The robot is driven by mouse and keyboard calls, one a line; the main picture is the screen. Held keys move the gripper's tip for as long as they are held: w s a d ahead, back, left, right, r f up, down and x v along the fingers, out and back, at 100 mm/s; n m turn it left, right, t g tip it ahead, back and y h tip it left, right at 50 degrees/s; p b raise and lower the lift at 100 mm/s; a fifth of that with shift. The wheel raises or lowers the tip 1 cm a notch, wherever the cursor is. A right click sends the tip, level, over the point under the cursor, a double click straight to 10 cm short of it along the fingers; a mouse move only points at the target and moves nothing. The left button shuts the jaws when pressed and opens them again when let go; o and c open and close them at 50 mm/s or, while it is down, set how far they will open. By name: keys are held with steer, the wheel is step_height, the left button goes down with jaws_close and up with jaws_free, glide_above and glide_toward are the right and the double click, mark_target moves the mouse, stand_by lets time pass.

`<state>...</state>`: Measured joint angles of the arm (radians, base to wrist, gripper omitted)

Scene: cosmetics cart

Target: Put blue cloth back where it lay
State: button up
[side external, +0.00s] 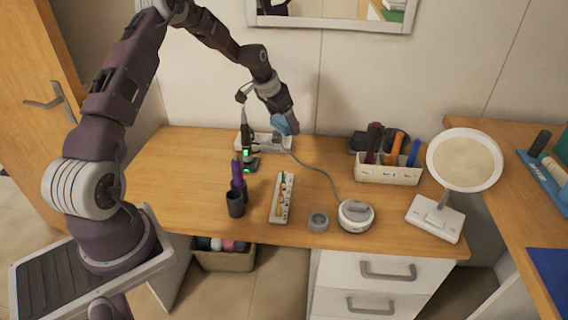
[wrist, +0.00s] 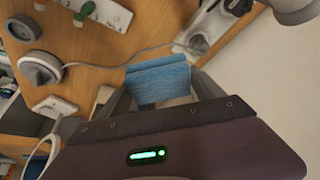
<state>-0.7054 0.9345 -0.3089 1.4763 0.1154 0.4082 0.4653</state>
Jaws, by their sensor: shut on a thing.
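The blue cloth (side external: 281,124) is held at the end of my gripper (side external: 289,128), above the back of the wooden desk near the wall. In the wrist view the blue cloth (wrist: 158,79) shows as a folded, ribbed blue piece between the fingers of my gripper (wrist: 165,95). My gripper is shut on it. In the side view the cloth hangs just above or in front of a white power strip (side external: 262,141); whether it touches the strip I cannot tell.
A black device with green lights (side external: 248,152) stands left of the gripper. A grey cable runs to a white round device (side external: 355,216). A white tray (side external: 282,198), dark cup (side external: 235,204), organizer box (side external: 388,174) and round mirror (side external: 464,160) stand around.

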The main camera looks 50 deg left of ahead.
steer(key=f, duration=1)
steer(key=shift+w+a+f, duration=0.2)
steer(key=shift+w, duration=0.15)
steer(key=shift+f, duration=0.55)
steer(key=o, duration=1.6)
